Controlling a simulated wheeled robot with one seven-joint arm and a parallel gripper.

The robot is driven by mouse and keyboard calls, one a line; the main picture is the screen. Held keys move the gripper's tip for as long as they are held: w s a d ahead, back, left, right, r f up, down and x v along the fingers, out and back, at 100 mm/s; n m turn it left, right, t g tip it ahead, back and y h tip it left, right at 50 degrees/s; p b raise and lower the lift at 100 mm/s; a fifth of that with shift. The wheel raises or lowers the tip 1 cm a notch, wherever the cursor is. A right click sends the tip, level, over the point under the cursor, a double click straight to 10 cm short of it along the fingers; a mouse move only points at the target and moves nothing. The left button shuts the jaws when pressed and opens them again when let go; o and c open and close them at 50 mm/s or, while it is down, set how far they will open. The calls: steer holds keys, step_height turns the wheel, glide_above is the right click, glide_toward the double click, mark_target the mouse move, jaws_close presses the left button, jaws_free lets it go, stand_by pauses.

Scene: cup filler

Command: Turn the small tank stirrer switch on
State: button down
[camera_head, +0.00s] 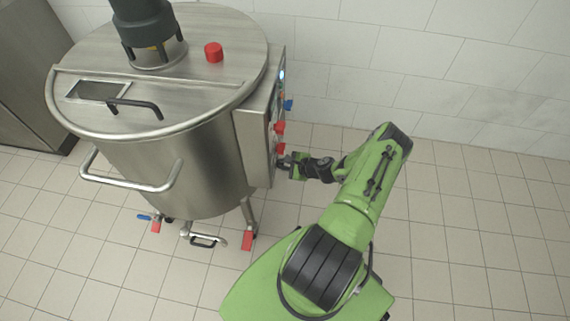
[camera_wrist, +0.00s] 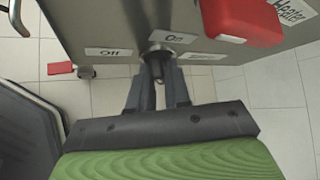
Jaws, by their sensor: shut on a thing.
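The small steel tank (camera_head: 165,165) stands at the left in the head view, with a control box (camera_head: 252,120) on its right side. The stirrer switch (camera_wrist: 160,47) is a small grey round knob low on the panel. In the wrist view the labels "Off" (camera_wrist: 110,51) and "On" (camera_wrist: 176,38) are beside it; another label right of it is too blurred to read. My gripper (camera_head: 285,163) reaches the lower box from the right. In the wrist view my gripper (camera_wrist: 157,66) is shut on the switch. The fingers hide part of it, so its setting is unclear.
A large red knob (camera_wrist: 240,18) sits close to the fingers, by a "Heater" label (camera_wrist: 290,10). Red knobs (camera_head: 280,127) and a blue one (camera_head: 289,104) stick out above my gripper. The tiled floor (camera_head: 470,215) at the right is clear.

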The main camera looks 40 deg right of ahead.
steer(key=shift+w+d+m+g+y+b, duration=0.1)
steer(key=shift+d+m+g+y+b, duration=0.05)
steer(key=shift+m+g+y+b, duration=0.65)
steer(key=shift+w+d+m+g+y+b, duration=0.1)
steer(key=shift+m+g+y+b, duration=0.4)
steer(key=shift+g+y+b, duration=0.45)
steer(key=shift+y, duration=0.25)
steer(key=c, duration=1.2)
jaws_free()
steer(key=shift+o, duration=0.2)
